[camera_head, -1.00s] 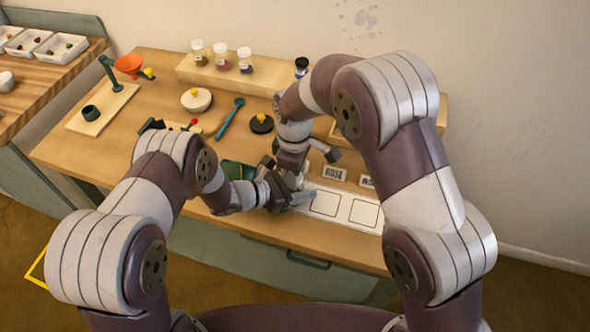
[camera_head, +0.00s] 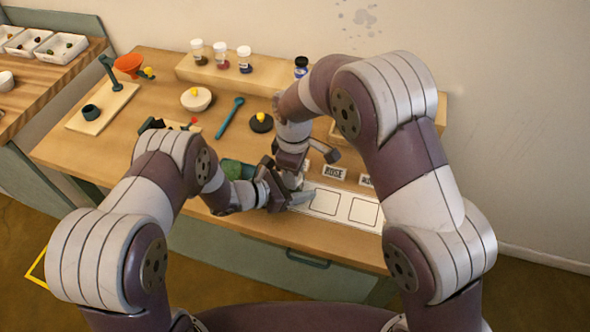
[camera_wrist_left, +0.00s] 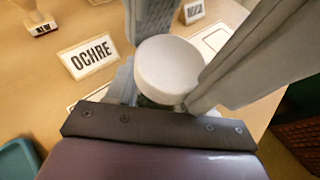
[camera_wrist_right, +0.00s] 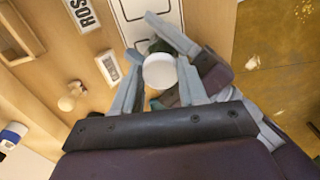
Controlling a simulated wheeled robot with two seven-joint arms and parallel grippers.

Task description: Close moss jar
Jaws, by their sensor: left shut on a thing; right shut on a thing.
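The moss jar (camera_wrist_right: 158,47) shows as a small dark green patch under a round white lid (camera_wrist_right: 160,70) in the right wrist view. The lid (camera_wrist_left: 168,68) covers most of the jar (camera_wrist_left: 148,102) in the left wrist view. My left gripper (camera_head: 293,196) is low over the mat, shut on the jar. My right gripper (camera_head: 301,171) comes down from above and is shut on the lid. The lid is over the jar's top; I cannot tell whether it is fully seated. In the head view the grippers largely hide both.
A white strip with outlined squares (camera_head: 345,208) lies at the front edge. Name cards stand behind it, including OCHRE (camera_wrist_left: 88,55) and ROSE (camera_head: 333,172). A stamp (camera_wrist_right: 70,97) stands nearby. Capped jars (camera_head: 221,57) stand on the rear shelf; a teal spoon (camera_head: 230,118) lies mid-table.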

